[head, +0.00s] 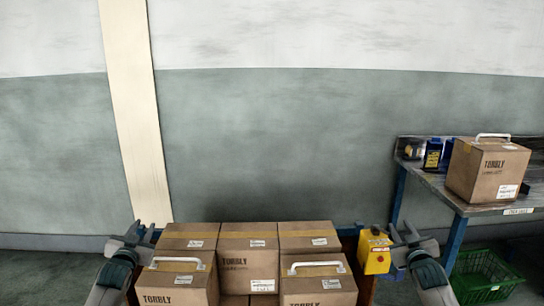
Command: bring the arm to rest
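My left gripper (141,231) is at the lower left, beside the stack of boxes. Its two fingers point up and stand apart, with nothing between them. My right gripper (402,231) is at the lower right, on the other side of the boxes. Its fingers also stand apart, and it looks empty. A yellow container (376,251) with a label is just left of the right gripper. I cannot tell whether the two touch. The lower parts of both arms are cut off by the frame.
Several brown cardboard boxes (249,257) are stacked between my arms; two front ones have white handles. A workbench (436,186) at the right holds another handled box (487,170) and a dark blue bottle (433,154). A green basket (484,277) is on the floor below. Air above the boxes is clear.

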